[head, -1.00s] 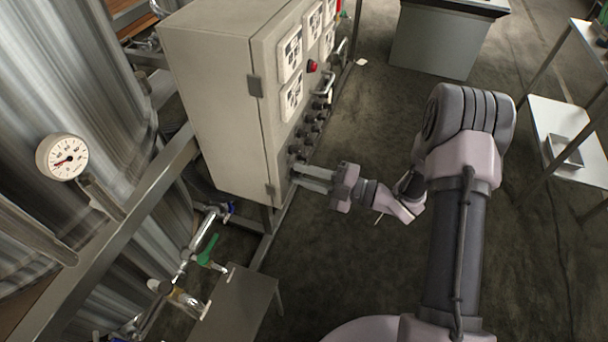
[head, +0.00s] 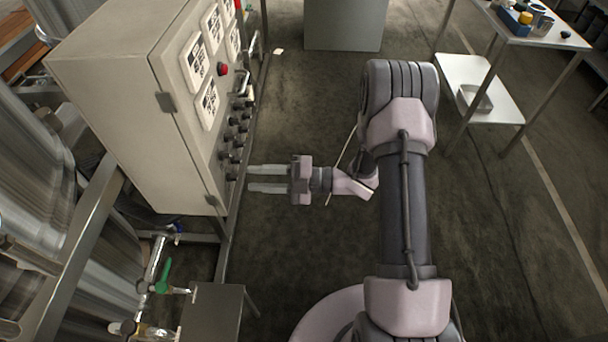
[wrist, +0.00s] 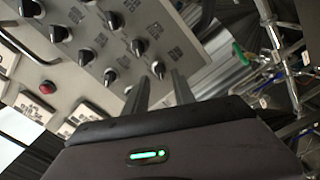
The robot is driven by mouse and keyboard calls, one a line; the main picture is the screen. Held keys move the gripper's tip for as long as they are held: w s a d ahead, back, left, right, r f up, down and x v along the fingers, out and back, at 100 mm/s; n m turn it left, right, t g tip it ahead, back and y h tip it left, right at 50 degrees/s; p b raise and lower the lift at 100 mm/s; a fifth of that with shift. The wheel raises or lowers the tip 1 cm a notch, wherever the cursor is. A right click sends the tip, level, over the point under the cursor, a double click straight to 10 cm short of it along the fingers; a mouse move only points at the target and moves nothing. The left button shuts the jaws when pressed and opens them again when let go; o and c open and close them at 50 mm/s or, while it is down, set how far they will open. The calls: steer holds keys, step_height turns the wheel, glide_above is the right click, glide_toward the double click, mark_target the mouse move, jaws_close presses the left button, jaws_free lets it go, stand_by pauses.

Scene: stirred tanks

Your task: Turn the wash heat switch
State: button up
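A beige control cabinet (head: 120,105) stands at the left in the head view. Its front carries several black rotary switches (head: 238,125), seen edge-on. The wrist view shows these switches (wrist: 86,57) from closer, with small labels beside them. The lettering is too small to read, so I cannot tell which one is the wash heat switch. My gripper (head: 250,178) is open and empty, just right of the cabinet's lower front and apart from it. In the wrist view its two fingers (wrist: 160,77) stand apart, with the lowest switches near the tips.
A red button (head: 223,69) and a metal handle (head: 243,88) sit higher on the panel. Pipes with a green-handled valve (head: 166,276) and a low grey stand (head: 212,318) are below the cabinet. A steel table (head: 545,35) stands right. The floor between is clear.

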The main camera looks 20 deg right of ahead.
steer(key=p+v, duration=0.2)
steer(key=v, duration=1.1)
